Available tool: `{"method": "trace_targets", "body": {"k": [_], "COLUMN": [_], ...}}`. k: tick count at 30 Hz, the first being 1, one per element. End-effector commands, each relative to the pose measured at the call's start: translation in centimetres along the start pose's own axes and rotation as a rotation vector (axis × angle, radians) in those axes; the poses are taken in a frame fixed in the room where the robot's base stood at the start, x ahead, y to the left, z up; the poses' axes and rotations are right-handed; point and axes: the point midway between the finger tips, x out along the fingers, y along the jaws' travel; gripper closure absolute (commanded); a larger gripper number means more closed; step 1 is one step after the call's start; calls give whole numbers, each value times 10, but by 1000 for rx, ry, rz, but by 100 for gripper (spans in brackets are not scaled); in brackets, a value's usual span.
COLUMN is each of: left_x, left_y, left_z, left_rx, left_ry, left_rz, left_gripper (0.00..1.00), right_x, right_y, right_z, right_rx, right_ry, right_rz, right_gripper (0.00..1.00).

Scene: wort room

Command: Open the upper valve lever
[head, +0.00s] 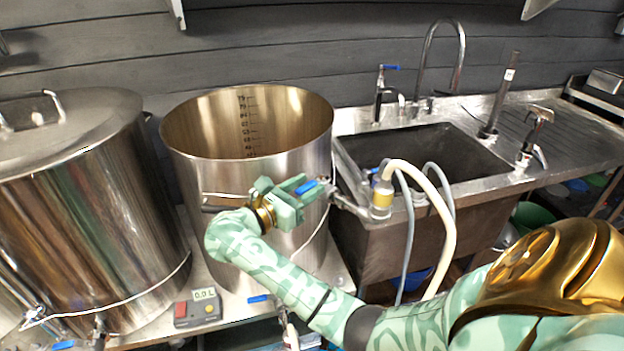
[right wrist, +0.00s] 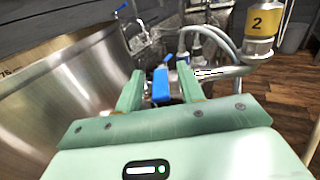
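The upper valve lever (head: 306,187) is a small blue handle on the side of the open steel kettle (head: 190,170), near its right edge. My right gripper (head: 298,190) is at the lever, with its green fingers pointing right. In the right wrist view, the lever (right wrist: 161,85) lies between the two spread fingers (right wrist: 160,84), with a gap visible on each side. The gripper looks open and not clamped on it. The valve body behind the lever is partly hidden by the gripper. My left gripper is not in view.
A lidded steel kettle (head: 90,210) stands at the left. A sink (head: 430,150) with a faucet is at the right. Pale hoses (head: 447,225) and a fitting (head: 382,197) hang close right of the lever. A lower blue lever (head: 258,298) and a display box (head: 198,308) sit below.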

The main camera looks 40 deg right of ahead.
Motion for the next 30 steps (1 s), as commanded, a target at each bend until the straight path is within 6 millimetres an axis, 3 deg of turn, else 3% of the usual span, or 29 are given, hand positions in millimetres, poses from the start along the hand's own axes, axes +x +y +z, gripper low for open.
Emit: {"method": "trace_targets", "body": {"k": [7, 11, 22, 30], "left_x": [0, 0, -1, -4], "left_y": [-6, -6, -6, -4], "left_z": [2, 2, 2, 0], "left_rx": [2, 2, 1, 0], "left_ry": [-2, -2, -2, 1], "left_rz": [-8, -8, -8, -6], "left_gripper": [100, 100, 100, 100], "right_x": [0, 0, 0, 2], "right_y": [0, 0, -3, -14], "right_z": [0, 0, 0, 0], "right_rx": [-1, -1, 0, -1], "right_ry": [0, 0, -1, -2], "right_rz": [0, 0, 33, 187], "right_gripper": [65, 100, 100, 100]}}
